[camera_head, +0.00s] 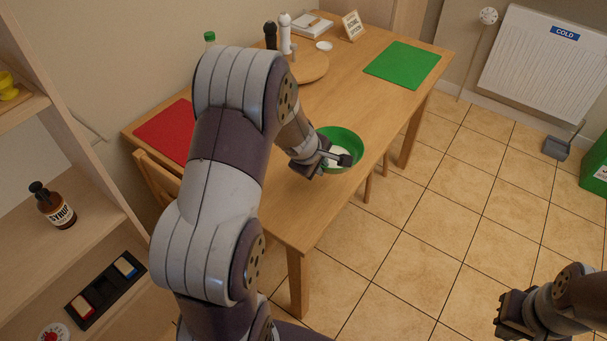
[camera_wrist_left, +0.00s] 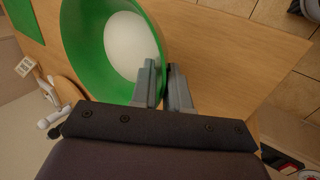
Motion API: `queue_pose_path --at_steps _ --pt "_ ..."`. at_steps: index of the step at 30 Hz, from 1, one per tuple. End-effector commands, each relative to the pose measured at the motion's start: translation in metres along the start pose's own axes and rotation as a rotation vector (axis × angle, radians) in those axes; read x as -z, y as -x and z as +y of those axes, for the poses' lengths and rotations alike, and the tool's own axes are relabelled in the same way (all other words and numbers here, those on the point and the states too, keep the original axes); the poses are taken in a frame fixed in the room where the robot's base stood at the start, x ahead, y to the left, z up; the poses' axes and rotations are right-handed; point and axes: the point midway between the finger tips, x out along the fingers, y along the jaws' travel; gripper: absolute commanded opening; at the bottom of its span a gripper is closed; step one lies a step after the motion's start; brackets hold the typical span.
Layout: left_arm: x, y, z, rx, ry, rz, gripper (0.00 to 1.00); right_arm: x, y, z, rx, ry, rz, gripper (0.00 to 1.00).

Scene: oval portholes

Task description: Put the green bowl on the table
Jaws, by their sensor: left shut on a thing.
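The green bowl (camera_head: 356,143), white inside at the bottom, is at the right edge of the wooden table (camera_head: 330,98) in the head view. My left gripper (camera_head: 335,160) is shut on its near rim. In the left wrist view the bowl (camera_wrist_left: 84,40) fills the upper left, with its rim between the two fingers (camera_wrist_left: 165,88). The bowl looks about upright; I cannot tell if its base touches the table. My right gripper (camera_head: 508,312) is at the lower right over the floor, away from the table. Its fingers are too unclear to judge.
A green mat (camera_head: 402,64) lies at the table's far right and a red mat (camera_head: 165,131) at its left. A round wooden board (camera_head: 308,67), shakers (camera_head: 285,34) and a small sign (camera_head: 353,25) stand toward the back. The table's front part is clear. Shelves (camera_head: 75,190) stand at left.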

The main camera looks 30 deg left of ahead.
Motion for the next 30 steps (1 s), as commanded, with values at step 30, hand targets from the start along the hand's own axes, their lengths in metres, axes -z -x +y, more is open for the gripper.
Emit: queue_pose_path --at_steps 30 --pt "0.079 -0.09 -0.032 0.0 -0.004 -0.003 0.18 -0.003 -0.022 0.0 0.0 0.0 0.0 0.0"
